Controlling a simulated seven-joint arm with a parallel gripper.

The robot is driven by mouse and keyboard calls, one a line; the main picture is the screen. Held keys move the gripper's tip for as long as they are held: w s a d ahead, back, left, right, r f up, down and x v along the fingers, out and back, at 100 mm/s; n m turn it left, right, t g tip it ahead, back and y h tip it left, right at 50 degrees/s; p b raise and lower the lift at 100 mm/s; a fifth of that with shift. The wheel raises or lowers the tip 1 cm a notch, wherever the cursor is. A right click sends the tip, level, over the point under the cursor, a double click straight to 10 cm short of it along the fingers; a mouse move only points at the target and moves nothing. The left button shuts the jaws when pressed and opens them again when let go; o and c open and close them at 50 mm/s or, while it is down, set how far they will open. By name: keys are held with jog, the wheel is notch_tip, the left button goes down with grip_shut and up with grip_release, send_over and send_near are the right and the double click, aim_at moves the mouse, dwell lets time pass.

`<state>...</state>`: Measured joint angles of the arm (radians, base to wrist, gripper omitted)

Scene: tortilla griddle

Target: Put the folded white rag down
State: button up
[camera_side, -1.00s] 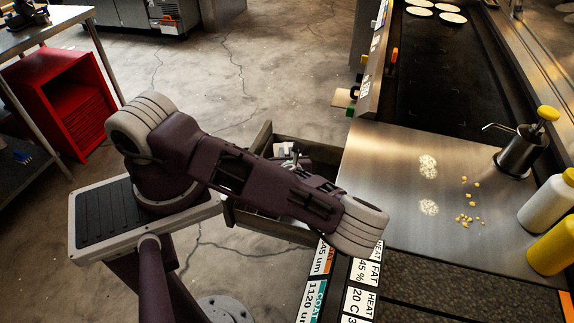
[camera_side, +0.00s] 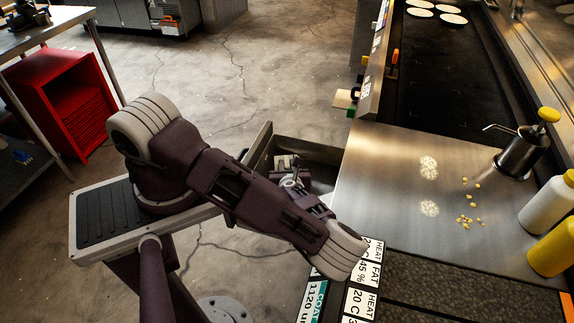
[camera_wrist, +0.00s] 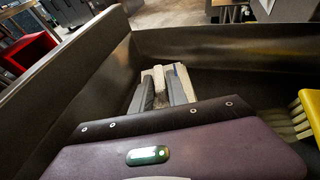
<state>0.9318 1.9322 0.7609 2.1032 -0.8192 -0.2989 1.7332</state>
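My gripper (camera_wrist: 163,91) is inside the open drawer (camera_wrist: 80,62), its two grey fingers pointing toward the drawer's far wall in the wrist view. The folded white rag (camera_wrist: 160,84) looks off-white; it shows between the fingers and along their outer sides. The fingers appear closed on it. Whether the rag touches the drawer floor is hidden by my gripper. In the side view my gripper (camera_side: 287,162) is small and partly covered by my arm, within the drawer (camera_side: 262,145); the rag is hard to make out there.
A yellow pronged object (camera_wrist: 307,105) stands at the right in the drawer. The steel counter (camera_side: 385,185) beside the drawer holds yellow crumbs (camera_side: 467,221), a pump pot (camera_side: 520,150) and bottles (camera_side: 548,203). The griddle (camera_side: 440,80) lies behind. Drawer walls stand close around my gripper.

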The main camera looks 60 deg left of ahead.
jog(key=shift+o, duration=1.1)
jog(key=shift+d+f, duration=0.15)
jog(key=shift+f, duration=0.15)
